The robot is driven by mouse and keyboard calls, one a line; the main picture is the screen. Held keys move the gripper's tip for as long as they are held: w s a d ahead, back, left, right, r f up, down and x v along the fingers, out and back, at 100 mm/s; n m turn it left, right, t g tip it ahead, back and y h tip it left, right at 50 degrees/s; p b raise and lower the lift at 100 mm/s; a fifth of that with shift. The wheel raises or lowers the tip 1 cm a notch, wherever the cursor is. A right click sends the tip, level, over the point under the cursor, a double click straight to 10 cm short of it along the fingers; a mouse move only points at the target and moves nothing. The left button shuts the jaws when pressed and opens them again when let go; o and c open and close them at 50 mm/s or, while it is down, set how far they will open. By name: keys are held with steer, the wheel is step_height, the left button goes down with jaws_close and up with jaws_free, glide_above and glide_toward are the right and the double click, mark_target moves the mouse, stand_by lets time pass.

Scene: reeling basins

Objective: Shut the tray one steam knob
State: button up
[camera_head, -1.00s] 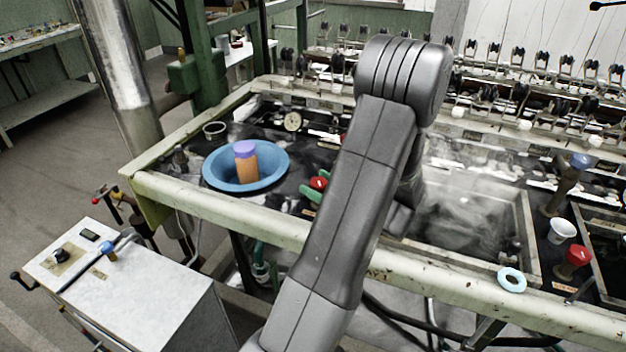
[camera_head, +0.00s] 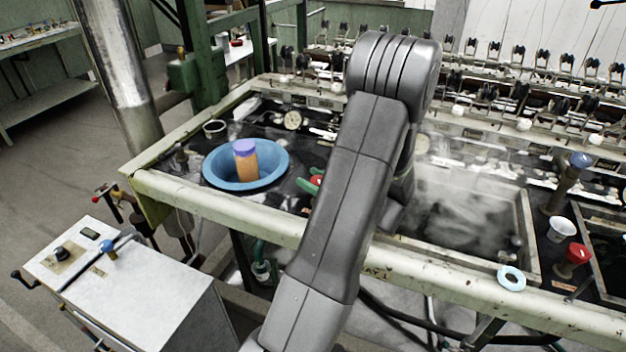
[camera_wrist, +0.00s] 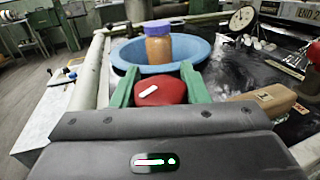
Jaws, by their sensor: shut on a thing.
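A red steam knob (camera_wrist: 165,92) with a white mark sits between the two green fingers of my gripper (camera_wrist: 158,82) in the wrist view. The white mark points slantwise, up to the right. My gripper is shut on the knob, one finger on each side. In the head view the red knob (camera_head: 317,180) shows only in part, beside a green finger, and my arm covers the rest. The rim lettering ending in "AY 1" is partly hidden by my arm.
A blue bowl (camera_head: 215,178) with an orange, purple-lidded jar (camera_head: 246,163) stands just beyond the knob. A steaming basin (camera_head: 465,215) lies to the right. Another red knob (camera_head: 573,258), a white cup (camera_head: 561,230) and a pale blue ring (camera_head: 511,279) are farther right.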

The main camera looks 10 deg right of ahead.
steer(key=shift+h, duration=0.3)
steer(key=m+t+h+b, duration=0.2)
steer(key=h, duration=0.1)
steer(key=m+t+h+b, duration=0.1)
steer(key=m, duration=0.1)
steer(key=shift+w+d+f+h, duration=0.15)
steer(key=shift+d+h, duration=0.1)
steer(key=shift+h, duration=0.15)
steer(key=shift+d+m+t+h+b, duration=0.15)
steer(key=shift+m+t+h+b, duration=0.25)
steer(key=shift+m+h+b, duration=0.6)
steer(key=shift+r+h, duration=0.2)
steer(key=shift+h, duration=0.3)
steer(key=o, duration=1)
steer(key=shift+c, duration=0.2)
steer(key=s, duration=0.4)
steer(key=s+d, duration=0.1)
steer(key=s, duration=0.4)
steer(key=s+d, duration=0.1)
steer(key=s, duration=0.3)
steer(key=shift+s+d, duration=0.25)
steer(key=shift+s, duration=0.05)
